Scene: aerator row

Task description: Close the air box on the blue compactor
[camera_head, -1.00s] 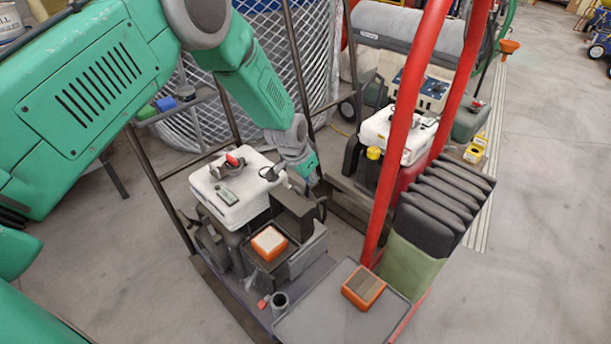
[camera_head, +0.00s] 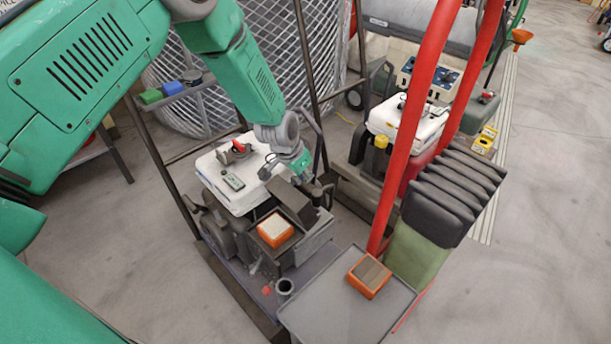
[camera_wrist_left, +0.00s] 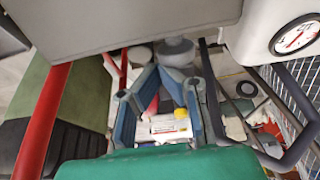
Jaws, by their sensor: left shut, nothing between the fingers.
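The compactor with the white tank (camera_head: 238,182) stands on a bluish-grey base, left of centre in the head view. Its dark air box (camera_head: 283,254) holds an orange-framed filter with a pale top (camera_head: 275,230), which is exposed. The dark lid (camera_head: 293,203) stands open at a slant behind the filter. My left gripper (camera_head: 320,191) is shut and empty at the far right side of the lid; I cannot tell whether it touches it. The left wrist view shows its blue-grey fingers (camera_wrist_left: 165,80) below a large pale surface. My right gripper is not in view.
A grey tray (camera_head: 330,312) with another orange-framed filter (camera_head: 368,277) is at the front. Red bars (camera_head: 412,115) and a black bellows (camera_head: 455,195) rise to the right. A second white-tanked machine (camera_head: 410,125) stands behind. Dark frame posts (camera_head: 160,170) flank the compactor.

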